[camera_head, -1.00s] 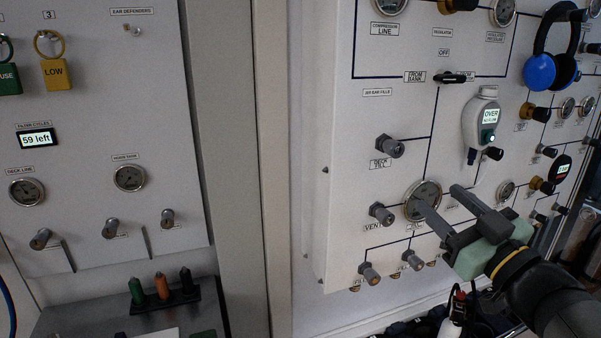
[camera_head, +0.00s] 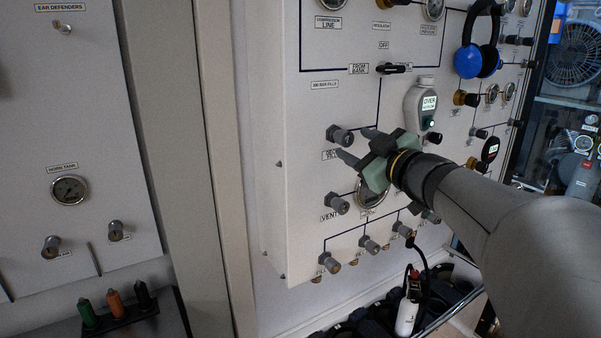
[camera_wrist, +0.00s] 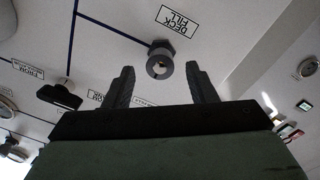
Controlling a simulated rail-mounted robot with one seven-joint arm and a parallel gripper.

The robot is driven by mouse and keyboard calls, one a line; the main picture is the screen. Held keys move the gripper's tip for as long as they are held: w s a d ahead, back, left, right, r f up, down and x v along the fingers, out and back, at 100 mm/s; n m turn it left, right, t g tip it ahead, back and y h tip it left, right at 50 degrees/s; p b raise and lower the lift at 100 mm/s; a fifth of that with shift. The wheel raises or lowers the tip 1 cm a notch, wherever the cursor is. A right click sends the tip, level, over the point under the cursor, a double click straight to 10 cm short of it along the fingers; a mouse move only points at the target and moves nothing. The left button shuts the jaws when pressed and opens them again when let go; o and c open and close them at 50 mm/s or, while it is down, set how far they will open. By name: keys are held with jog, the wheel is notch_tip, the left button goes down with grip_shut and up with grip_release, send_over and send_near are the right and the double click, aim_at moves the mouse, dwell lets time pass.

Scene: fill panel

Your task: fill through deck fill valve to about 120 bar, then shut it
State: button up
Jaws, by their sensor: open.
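The deck fill valve (camera_head: 340,135) is a grey knob on the white panel, with its label partly hidden behind my gripper in the head view. In the wrist view the same valve (camera_wrist: 160,62) sits beside its "DECK FILL" label, beyond and roughly between my fingertips. My gripper (camera_head: 355,144) is open and empty, just below and right of the valve in the head view. The fingers (camera_wrist: 159,80) do not appear to touch it. A gauge (camera_head: 370,193) below my gripper is partly covered by it, and its reading is not legible.
The vent knob (camera_head: 337,204) is below the deck fill valve, with several more knobs (camera_head: 368,244) along the bottom. Blue ear defenders (camera_head: 479,60) hang farther right. The panel's left strip is bare.

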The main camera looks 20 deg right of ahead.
aim_at(348, 138)
jog(key=w, duration=0.3)
jog(key=shift+w+a, duration=0.25)
jog(key=shift+s+r+m+p, duration=0.1)
jog(key=shift+r+m+p, duration=0.2)
jog(key=shift+m+p, duration=0.8)
jog(key=shift+s+m+p, duration=0.15)
jog(key=shift+m+p, duration=0.2)
jog(key=shift+m, duration=0.65)
jog(key=s+d+p, duration=0.2)
jog(key=s+p, duration=0.3)
jog(key=s, duration=1.2)
jog(key=shift+d+f, duration=0.3)
jog(key=shift+d, duration=0.05)
